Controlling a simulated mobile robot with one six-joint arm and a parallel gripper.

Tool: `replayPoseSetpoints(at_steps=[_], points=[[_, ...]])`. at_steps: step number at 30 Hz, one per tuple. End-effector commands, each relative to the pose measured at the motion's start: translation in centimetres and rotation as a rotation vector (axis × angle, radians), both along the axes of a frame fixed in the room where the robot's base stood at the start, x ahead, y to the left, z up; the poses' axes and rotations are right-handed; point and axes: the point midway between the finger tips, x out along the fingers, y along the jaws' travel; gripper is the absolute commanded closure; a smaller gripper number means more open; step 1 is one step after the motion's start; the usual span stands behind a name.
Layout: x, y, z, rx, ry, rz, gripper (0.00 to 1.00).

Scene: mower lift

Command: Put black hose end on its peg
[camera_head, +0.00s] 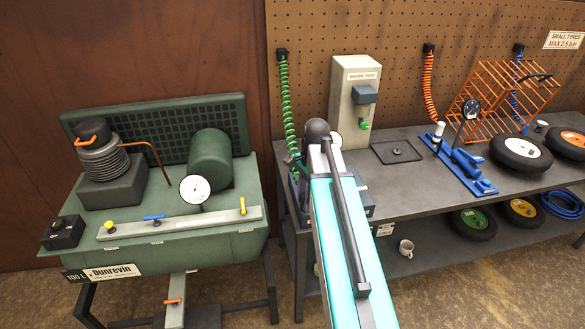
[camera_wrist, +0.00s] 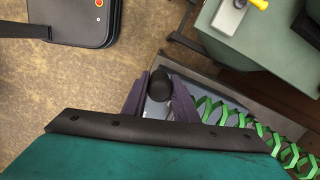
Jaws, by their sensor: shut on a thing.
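My gripper (camera_wrist: 160,98) shows in the wrist view as two purple fingers closed on a black, rounded hose end (camera_wrist: 159,84). A green coiled hose (camera_wrist: 235,117) runs from beside the fingers to the right. In the head view the green hose (camera_head: 285,100) hangs down the pegboard to my gripper (camera_head: 296,168), at the left end of the grey bench. My arm hides most of the gripper and the held end there.
A grey stop box (camera_head: 350,105) stands just right of my gripper. A green compressor (camera_head: 160,225) is to the left, across a narrow gap. An orange cage (camera_head: 510,88), a blue stand (camera_head: 465,170) and tyres (camera_head: 521,172) fill the right. The bench (camera_head: 425,190) has bare room mid-way.

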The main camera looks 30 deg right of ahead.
Motion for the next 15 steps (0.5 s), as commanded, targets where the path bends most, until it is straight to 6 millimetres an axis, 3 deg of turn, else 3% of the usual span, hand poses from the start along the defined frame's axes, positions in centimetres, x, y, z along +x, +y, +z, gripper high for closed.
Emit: replayPoseSetpoints(at_steps=[9,15], points=[[0.1,-5.6,1.8,-0.001,-0.002,-0.439,1.00],[0.2,-7.7,2.5,-0.001,-0.001,-0.628,1.00]])
